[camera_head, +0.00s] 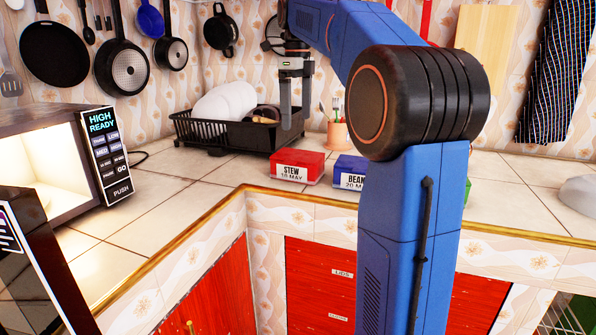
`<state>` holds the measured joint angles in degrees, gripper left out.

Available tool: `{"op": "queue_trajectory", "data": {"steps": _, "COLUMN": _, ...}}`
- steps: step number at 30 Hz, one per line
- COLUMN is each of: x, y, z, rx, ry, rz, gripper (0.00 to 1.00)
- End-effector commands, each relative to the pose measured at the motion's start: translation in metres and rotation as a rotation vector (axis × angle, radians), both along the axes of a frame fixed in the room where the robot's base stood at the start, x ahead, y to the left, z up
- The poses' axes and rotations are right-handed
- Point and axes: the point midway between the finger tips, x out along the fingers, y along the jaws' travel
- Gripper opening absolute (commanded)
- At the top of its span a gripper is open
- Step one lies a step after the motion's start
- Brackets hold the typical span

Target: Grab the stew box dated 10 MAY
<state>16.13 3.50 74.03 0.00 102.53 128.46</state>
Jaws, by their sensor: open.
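A red box (297,167) stands on the tiled counter near its front edge. Its white label reads STEW, with a date below that looks like 10 MAY. My gripper (293,112) hangs pointing down above and behind the red box, in front of the dish rack. It is open with nothing seen between its fingers, and it is apart from the box. My blue arm crosses the right middle of the view.
A blue box (350,169) labelled BEAN, cut off by my arm, stands right of the red box. A green box (467,192) is mostly hidden. A black dish rack (225,136) and a utensil pot (338,136) stand behind. A lit microwave (50,165) is left.

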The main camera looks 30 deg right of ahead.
Motion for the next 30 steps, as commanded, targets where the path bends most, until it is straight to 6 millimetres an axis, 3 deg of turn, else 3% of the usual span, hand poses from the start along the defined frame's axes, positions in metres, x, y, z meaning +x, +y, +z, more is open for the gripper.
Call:
{"op": "queue_trajectory", "data": {"steps": 9, "x": 0.0, "y": 0.0, "z": -0.049, "rx": 0.0, "ry": 0.0, "rz": 0.001, "gripper": 1.0}}
{"op": "queue_trajectory", "data": {"steps": 17, "x": 0.0, "y": 0.001, "z": -0.065, "rx": 0.0, "ry": 0.0, "rz": 0.001, "gripper": 1.0}}
{"op": "queue_trajectory", "data": {"steps": 24, "x": 0.0, "y": 0.002, "z": -0.097, "rx": 0.0, "ry": 0.001, "rz": 0.002, "gripper": 1.0}}
{"op": "queue_trajectory", "data": {"steps": 30, "x": 0.0, "y": 0.002, "z": -0.11, "rx": 0.0, "ry": 0.0, "rz": 0.002, "gripper": 1.0}}
